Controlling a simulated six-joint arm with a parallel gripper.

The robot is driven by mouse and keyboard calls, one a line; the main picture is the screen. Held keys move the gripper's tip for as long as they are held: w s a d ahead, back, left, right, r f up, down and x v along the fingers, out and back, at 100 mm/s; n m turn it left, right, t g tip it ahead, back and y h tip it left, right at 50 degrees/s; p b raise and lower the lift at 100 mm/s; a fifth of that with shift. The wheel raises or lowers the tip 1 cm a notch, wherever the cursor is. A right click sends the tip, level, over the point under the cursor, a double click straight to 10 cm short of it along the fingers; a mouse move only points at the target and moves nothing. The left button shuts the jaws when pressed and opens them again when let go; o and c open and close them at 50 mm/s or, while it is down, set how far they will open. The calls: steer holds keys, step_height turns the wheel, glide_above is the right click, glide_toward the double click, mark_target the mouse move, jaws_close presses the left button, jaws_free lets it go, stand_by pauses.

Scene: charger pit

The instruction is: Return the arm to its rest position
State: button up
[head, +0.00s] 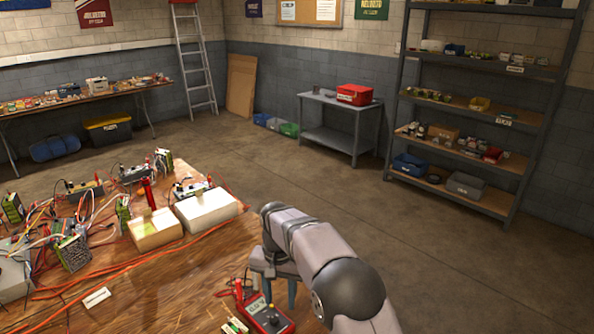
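My arm reaches in from the lower right of the head view, bent at a dark round joint. My gripper (279,292) points down over the right edge of the wooden table (150,290). Its two fingers stand apart with a gap between them, and nothing shows between them. A red multimeter (268,317) with a grey display lies on the table just below and in front of the fingertips. I cannot tell how high the fingers are above it.
Two pale boxes (156,230) (207,208) sit mid-table, with a red upright object (148,195) at the nearer one. Chargers, green battery packs (72,248) and tangled wires crowd the left. Floor is open to the right, before a shelf rack (470,187).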

steer(key=s+d+r+n+p, duration=0.15)
steer(key=s+d+r, duration=0.35)
steer(key=s+d, duration=0.75)
steer(key=s+d+p, duration=0.1)
steer(key=s+d, duration=0.3)
steer(key=s, duration=0.3)
steer(key=s+d+f+n, duration=0.1)
steer(key=s+d, duration=0.3)
steer(key=s, duration=0.4)
steer(key=shift+f+p, duration=0.15)
steer(key=shift+p, duration=0.2)
